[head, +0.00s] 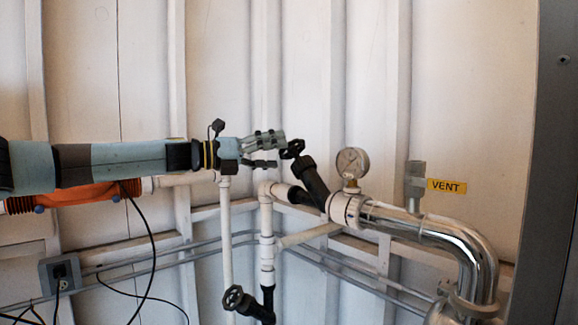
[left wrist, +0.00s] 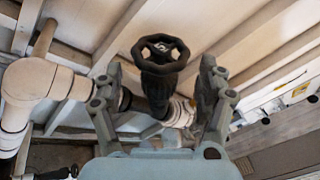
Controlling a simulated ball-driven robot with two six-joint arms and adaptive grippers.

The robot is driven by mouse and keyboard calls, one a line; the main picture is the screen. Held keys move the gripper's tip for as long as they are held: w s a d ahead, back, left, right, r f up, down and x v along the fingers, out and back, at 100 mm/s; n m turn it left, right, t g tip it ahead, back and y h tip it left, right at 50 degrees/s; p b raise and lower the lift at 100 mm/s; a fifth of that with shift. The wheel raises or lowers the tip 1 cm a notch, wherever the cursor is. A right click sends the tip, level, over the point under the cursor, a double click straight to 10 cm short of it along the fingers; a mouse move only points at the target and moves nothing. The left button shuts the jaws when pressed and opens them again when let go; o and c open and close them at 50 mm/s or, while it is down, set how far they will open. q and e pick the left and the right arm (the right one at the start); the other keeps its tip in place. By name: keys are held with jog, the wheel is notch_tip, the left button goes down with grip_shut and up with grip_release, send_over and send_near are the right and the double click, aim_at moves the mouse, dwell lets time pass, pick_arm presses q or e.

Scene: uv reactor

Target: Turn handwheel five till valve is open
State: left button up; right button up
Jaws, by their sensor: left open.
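A black handwheel (head: 291,149) sits on a black angled valve body (head: 313,181) in the middle of the head view. In the left wrist view the handwheel (left wrist: 160,53) faces the camera, between the two fingers. My left gripper (head: 278,150) reaches in from the left, open, with its fingertips just short of or beside the wheel. In the left wrist view my left gripper (left wrist: 160,82) has one finger on each side of the wheel, with gaps visible. A second black handwheel (head: 233,298) is lower down. No number is readable on either wheel. My right gripper is not in view.
A round gauge (head: 352,162) stands right of the valve, above a shiny curved pipe (head: 430,225). A yellow VENT label (head: 446,186) is on the wall. White pipes (head: 266,235) run below the gripper. A grey post (head: 547,160) bounds the right side.

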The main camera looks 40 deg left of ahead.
aim_at(289, 152)
pick_arm(q)
jog(key=shift+b+x, duration=0.3)
jog(key=shift+x, duration=0.55)
jog(key=shift+w+d+r, duration=0.15)
jog(key=shift+w+r, duration=0.1)
jog(key=shift+w, duration=0.1)
jog(key=shift+p+x, duration=0.4)
jog(key=shift+x, duration=0.45)
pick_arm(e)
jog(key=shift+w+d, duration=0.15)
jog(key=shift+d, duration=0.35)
pick_arm(q)
jog(key=shift+f, duration=0.2)
